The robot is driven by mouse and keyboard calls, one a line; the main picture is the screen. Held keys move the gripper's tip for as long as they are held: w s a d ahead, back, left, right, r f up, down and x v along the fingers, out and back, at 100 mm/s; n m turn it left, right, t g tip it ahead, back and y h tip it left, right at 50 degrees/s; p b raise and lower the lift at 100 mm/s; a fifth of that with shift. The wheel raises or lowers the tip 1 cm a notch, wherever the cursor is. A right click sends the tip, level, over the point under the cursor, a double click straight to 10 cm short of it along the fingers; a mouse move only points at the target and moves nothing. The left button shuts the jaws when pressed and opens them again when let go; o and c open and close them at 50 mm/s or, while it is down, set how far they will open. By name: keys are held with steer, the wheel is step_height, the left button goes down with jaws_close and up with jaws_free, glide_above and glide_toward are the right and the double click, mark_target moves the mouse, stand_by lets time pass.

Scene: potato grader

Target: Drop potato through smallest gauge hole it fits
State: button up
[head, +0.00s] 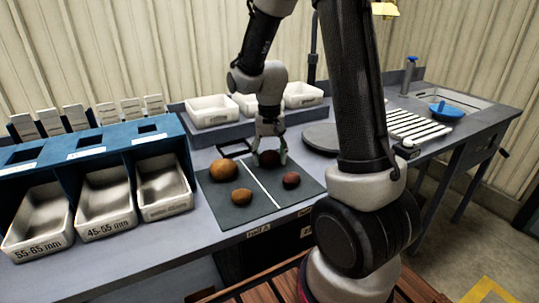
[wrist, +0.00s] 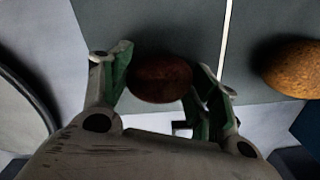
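My gripper (head: 270,157) is low over the dark mat, its fingers on either side of a dark red potato (head: 269,159). In the wrist view the fingers (wrist: 163,75) stand apart beside this potato (wrist: 160,79); no firm grip shows. A large tan potato (head: 223,170), a smaller tan potato (head: 242,197) and a small red potato (head: 291,180) lie on the mat (head: 232,213). The blue grader (head: 120,142) at left has square holes in its top, above white trays marked 55-65 mm (head: 38,222) and 45-55 mm (head: 106,209); a third tray (head: 164,187) has no readable label.
White bins (head: 211,111) stand on a raised shelf behind my gripper. A grey round plate (head: 320,137) is right of the mat. Further right are white rollers (head: 418,125) and a blue bowl (head: 446,111). A white line divides the mat.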

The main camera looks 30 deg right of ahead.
mark_target(269, 152)
steer(key=shift+o, duration=1)
steer(key=shift+r, duration=0.1)
step_height(269, 152, up, 12)
steer(key=s+r+n+t, duration=0.2)
steer(key=s+r, duration=0.1)
steer(key=s, duration=0.7)
steer(key=s+d+r+n+t, duration=0.1)
steer(key=s+r+n+t, duration=0.1)
steer(key=s, duration=0.8)
steer(key=shift+s+r+n, duration=0.3)
steer(key=shift+s+r, duration=0.05)
steer(key=shift+r, duration=0.25)
steer(key=shift+d, duration=0.1)
steer(key=shift+c, duration=0.2)
